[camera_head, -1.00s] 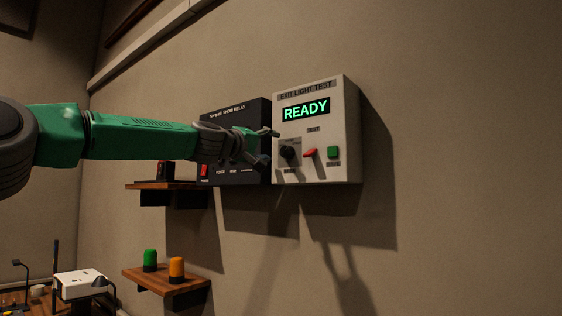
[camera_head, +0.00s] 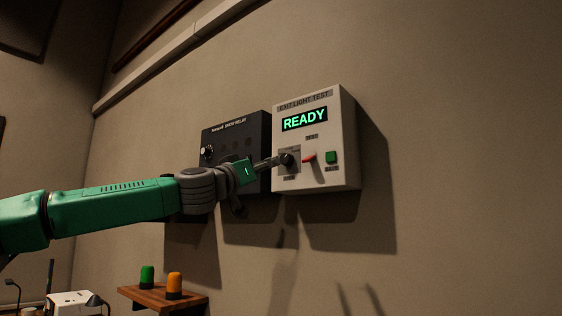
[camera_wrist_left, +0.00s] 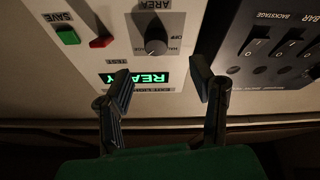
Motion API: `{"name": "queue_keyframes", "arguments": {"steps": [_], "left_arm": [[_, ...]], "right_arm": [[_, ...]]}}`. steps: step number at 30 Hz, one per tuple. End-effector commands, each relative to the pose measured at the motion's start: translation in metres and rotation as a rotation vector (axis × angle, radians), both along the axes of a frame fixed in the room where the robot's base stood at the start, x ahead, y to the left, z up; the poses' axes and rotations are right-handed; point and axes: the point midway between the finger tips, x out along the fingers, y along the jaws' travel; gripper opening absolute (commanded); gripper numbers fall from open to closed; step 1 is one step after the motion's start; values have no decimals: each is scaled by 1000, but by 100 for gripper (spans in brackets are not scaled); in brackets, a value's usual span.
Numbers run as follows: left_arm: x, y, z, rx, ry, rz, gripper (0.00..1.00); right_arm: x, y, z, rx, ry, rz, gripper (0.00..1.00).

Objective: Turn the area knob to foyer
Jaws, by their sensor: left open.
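The white exit light test box (camera_head: 345,140) hangs on the wall, its display reading READY. Its dark round area knob (camera_head: 289,160) sits at the lower left of the front. In the left wrist view the knob (camera_wrist_left: 155,42) appears upside down, with AREA, OFF and partly readable HALL labels around it; its exact setting is hard to tell. My left gripper (camera_head: 272,162) reaches in from the left, its tips close beside the knob. In the wrist view the left gripper (camera_wrist_left: 160,84) is open and empty, the knob lying beyond the gap between its fingers. My right gripper is out of view.
A red switch (camera_head: 309,158) and a green save button (camera_head: 331,157) sit right of the knob. A black show relay box (camera_head: 237,138) adjoins on the left, partly behind my arm. A wooden shelf (camera_head: 190,301) below carries green and orange lamps. The wall at right is bare.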

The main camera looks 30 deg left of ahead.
Motion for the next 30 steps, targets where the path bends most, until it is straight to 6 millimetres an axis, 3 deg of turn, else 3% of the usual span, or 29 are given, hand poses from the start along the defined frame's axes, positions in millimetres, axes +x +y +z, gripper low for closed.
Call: {"name": "queue_keyframes", "arguments": {"steps": [6,12,25,26,30], "left_arm": [[42,-3,18,1,2,1,50],[65,-1,27,0,0,1,50],[74,-2,30,-2,-1,-1,50],[74,-3,30,-2,-1,-1,47],[74,-3,30,-1,-1,0,1]], "right_arm": [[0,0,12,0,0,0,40],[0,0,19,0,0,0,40],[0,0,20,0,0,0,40],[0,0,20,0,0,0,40],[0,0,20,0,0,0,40]]}}
